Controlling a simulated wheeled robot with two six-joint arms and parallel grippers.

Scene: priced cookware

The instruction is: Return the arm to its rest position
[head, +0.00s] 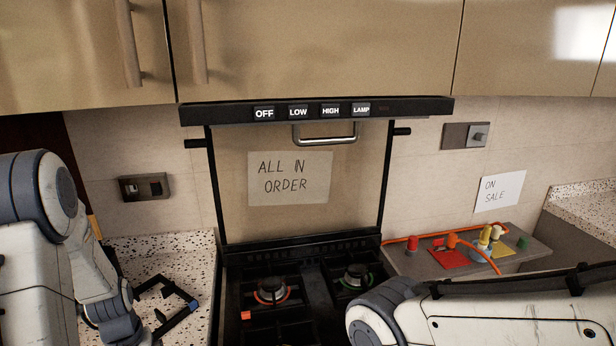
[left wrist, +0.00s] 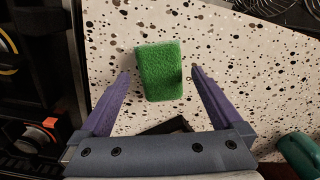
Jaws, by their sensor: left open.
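My left gripper (head: 166,292) is over the speckled counter (head: 165,252) to the left of the stove in the head view. Its fingers are spread wide. In the left wrist view the open left gripper (left wrist: 160,73) has one purple finger on each side of a green sponge (left wrist: 159,86), with gaps between. The sponge seems to lie on the counter; I cannot tell how high the fingers are above it. My right arm (head: 480,312) crosses the lower right of the head view, and its gripper is out of the picture.
The black gas stove (head: 310,268) stands right of the left gripper. A range hood (head: 400,107) and cupboards (head: 330,50) hang above. A grey block with coloured plugs and an orange cable (head: 450,258) lies right of the stove. A sign (head: 289,178) reads "ALL IN ORDER".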

